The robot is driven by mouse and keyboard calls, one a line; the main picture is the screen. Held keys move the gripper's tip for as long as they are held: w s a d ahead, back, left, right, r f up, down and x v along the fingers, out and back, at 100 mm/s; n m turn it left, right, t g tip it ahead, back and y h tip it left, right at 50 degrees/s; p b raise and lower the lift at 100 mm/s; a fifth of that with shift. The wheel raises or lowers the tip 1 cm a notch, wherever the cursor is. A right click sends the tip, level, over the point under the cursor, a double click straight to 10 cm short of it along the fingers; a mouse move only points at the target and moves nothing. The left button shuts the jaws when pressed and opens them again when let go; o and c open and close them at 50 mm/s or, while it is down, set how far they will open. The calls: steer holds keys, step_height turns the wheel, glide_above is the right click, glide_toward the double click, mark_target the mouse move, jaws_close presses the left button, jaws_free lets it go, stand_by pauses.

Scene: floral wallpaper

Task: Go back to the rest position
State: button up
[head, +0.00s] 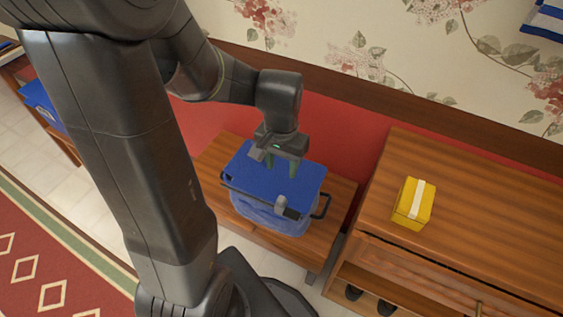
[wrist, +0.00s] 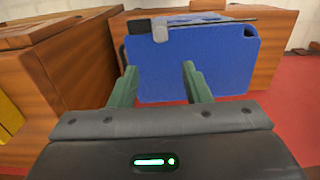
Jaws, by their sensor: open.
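My gripper (head: 281,160) hangs at the end of my arm, just above a blue box-like bin (head: 270,215) with a flat blue lid (head: 272,178). Its green fingers are apart with nothing seen between them. The wrist view shows the two fingers (wrist: 158,84) in front of the blue lid (wrist: 222,60). I cannot tell whether the fingertips touch the lid. The bin has a dark frame and a grey latch (head: 281,202) at its front. My arm covers part of the scene at the left of the head view.
The bin stands on a low wooden bench (head: 333,200). A taller wooden cabinet (head: 480,190) at right holds a yellow box with a white stripe (head: 412,203). Dark shoes (head: 371,301) sit in its lower shelf. A patterned red rug (head: 45,260) lies at left. The wall is close behind.

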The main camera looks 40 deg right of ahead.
mark_target(281, 197)
stand_by(0.4)
step_height(281, 197, down, 14)
steer(key=shift+r+b, duration=0.1)
steer(key=shift+b, duration=1)
